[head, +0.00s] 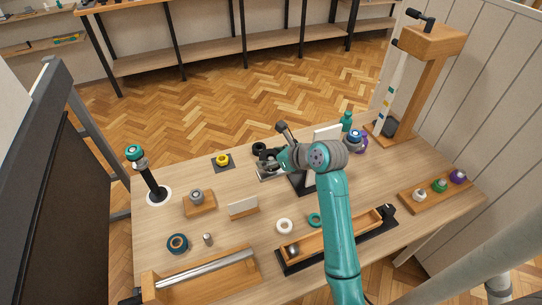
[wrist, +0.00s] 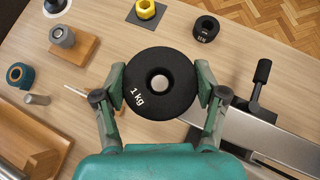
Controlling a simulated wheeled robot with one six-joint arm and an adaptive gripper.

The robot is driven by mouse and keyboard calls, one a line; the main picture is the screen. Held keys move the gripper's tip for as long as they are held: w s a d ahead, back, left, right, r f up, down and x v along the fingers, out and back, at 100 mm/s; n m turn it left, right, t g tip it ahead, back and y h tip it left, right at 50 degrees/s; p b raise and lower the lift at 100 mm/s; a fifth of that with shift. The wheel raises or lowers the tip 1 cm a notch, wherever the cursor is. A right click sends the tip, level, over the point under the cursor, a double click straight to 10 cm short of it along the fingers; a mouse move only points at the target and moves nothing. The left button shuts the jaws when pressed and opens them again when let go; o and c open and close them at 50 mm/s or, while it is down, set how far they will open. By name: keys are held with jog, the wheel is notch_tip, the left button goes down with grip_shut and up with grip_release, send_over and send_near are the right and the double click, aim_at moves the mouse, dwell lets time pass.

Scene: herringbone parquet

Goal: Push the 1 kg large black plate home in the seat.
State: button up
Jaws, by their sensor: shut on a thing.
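The large black plate (wrist: 180,98), marked "1 kg", lies between the two fingers of my gripper (wrist: 160,82) in the wrist view. The fingers touch its rim on both sides. A pale grey-brown round patch shows through its central hole; I cannot tell whether it is a post or the surface below. A flat metal fixture (wrist: 265,138) with a black-handled lever runs beside and partly under the plate's right edge. I cannot make out the seat itself for certain. In the head view my gripper (head: 270,160) is over the table's middle, and the plate is mostly hidden there.
A smaller black ring (wrist: 206,29) and a yellow piece on a grey pad (head: 222,160) lie behind. A wooden block with a metal knob (head: 198,202) stands left. A wooden tray (head: 335,238) is at the front right. A tall wooden stand (head: 425,85) rises at the back right.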

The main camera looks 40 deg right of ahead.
jog(key=shift+f, duration=1.6)
dwell(0.3)
jog(key=o, duration=1.6)
jog(key=shift+o, duration=1.4)
jog(key=shift+f, duration=0.2)
jog(key=v, duration=1.2)
jog(key=shift+r, duration=0.1)
